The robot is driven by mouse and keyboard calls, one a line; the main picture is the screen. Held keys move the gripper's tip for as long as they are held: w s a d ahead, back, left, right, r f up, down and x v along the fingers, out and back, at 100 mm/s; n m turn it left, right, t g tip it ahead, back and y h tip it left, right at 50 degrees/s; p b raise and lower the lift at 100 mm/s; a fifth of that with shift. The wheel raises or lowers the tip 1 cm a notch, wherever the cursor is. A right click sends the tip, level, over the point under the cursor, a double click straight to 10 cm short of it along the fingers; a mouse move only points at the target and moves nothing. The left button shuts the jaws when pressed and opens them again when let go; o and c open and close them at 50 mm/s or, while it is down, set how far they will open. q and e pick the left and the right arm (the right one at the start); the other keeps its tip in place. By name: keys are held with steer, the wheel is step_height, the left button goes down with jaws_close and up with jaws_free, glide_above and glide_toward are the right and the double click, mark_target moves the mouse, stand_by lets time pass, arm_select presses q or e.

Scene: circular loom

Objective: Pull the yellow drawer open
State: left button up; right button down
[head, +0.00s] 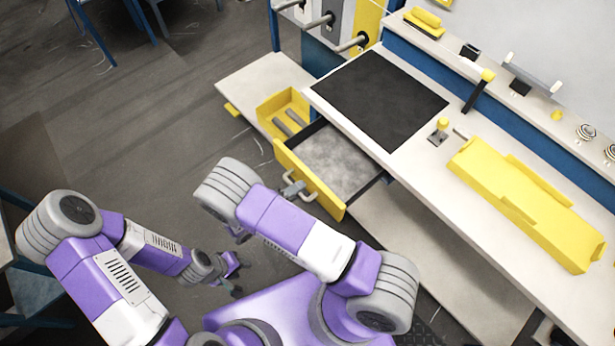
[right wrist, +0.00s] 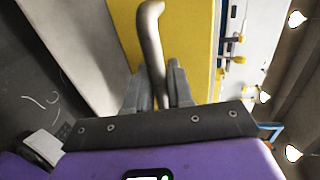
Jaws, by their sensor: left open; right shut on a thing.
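The yellow drawer (head: 329,200) stands pulled out from under the worktop, and its grey interior shows in the head view. Its yellow front also fills the middle of the right wrist view (right wrist: 190,40). A curved grey handle (right wrist: 152,40) stands out from that front. My right gripper (right wrist: 155,85) is shut on the handle, with one finger on each side of it. In the head view my right arm hides most of that gripper. My left gripper (head: 234,264) is open and empty, low over the floor, well apart from the drawer.
A yellow bin (head: 270,105) with grey rods sits beside the drawer on a pale lower shelf (head: 250,80). The worktop (head: 425,165) carries a black mat (head: 380,95) and a long yellow tray (head: 525,200). The floor left of the drawer is clear.

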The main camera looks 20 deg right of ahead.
steer(key=shift+v, duration=0.85)
steer(key=shift+f, duration=0.2)
steer(key=c, duration=1.1)
jaws_free()
steer(key=shift+c, duration=0.2)
